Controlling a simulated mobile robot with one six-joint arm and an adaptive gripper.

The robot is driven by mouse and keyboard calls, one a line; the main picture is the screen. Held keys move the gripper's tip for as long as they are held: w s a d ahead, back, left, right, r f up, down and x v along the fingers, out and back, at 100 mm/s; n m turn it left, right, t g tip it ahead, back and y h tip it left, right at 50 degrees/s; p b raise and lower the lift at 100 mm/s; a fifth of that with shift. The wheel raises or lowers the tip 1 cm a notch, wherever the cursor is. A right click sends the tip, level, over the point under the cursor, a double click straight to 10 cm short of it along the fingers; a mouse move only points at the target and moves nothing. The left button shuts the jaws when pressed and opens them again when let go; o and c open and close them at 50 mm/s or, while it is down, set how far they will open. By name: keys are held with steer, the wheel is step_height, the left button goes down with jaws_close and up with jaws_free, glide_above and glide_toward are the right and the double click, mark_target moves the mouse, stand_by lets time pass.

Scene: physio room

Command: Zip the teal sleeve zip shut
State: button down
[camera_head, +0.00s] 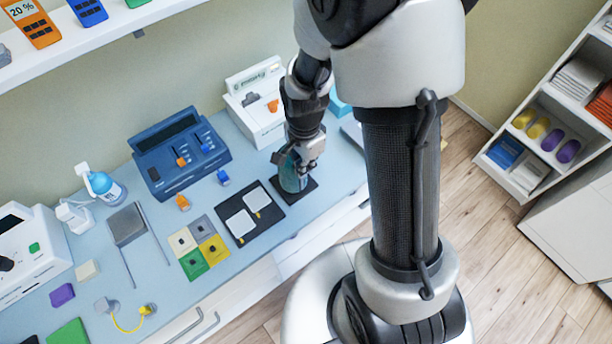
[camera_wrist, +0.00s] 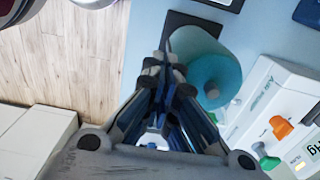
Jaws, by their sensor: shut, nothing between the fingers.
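The teal sleeve (camera_head: 291,178) is a rounded upright cylinder on a dark square base (camera_head: 309,188) near the table's right part. In the wrist view the sleeve (camera_wrist: 218,72) shows its round top, just right of the fingertips, with the dark base (camera_wrist: 190,32) beyond. My gripper (camera_head: 301,165) is at the sleeve and covers part of it in the head view. In the wrist view my gripper (camera_wrist: 165,68) is shut with its fingertips together and nothing between them. The zip and its pull cannot be made out; whether the fingertips touch the sleeve is unclear.
A white box (camera_head: 262,122) with an orange knob stands behind the sleeve. A blue console (camera_head: 160,180) stands at the back left. A black tray (camera_head: 242,233) with two white pads lies left of the base. Coloured tiles (camera_head: 193,264) lie further left. A wall shelf (camera_head: 100,42) overhangs.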

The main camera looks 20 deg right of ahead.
steer(key=shift+f+b, duration=2.85)
steer(key=shift+f, duration=0.8)
steer(key=shift+s+d+r+p, duration=0.25)
steer(key=shift+s+r, duration=0.15)
steer(key=shift+s, duration=0.3)
steer(key=shift+s+d+r+p, duration=0.25)
steer(key=shift+s+r, duration=0.1)
steer(key=shift+s, duration=0.4)
steer(key=shift+s+d+r+p, duration=0.25)
steer(key=shift+s+r, duration=0.15)
steer(key=shift+s, duration=0.3)
steer(key=shift+r, duration=0.1)
steer(key=s+r+n+t, duration=0.1)
steer(key=s+r+n, duration=0.2)
steer(key=r, duration=0.4)
steer(key=s+a+r+n+t+b, duration=0.1)
steer(key=s+r+n+t, duration=0.1)
steer(key=s+r+n, duration=0.2)
steer(key=s+r+n+t+b, duration=0.1)
steer(key=s+r+n, duration=0.2)
steer(key=r+n, duration=0.4)
step_height(320, 180, up, 5)
steer(key=shift+s+a+t, duration=0.2)
steer(key=shift+s+t, duration=0.1)
steer(key=shift+s, duration=0.1)
steer(key=c, duration=2.4)
jaws_free()
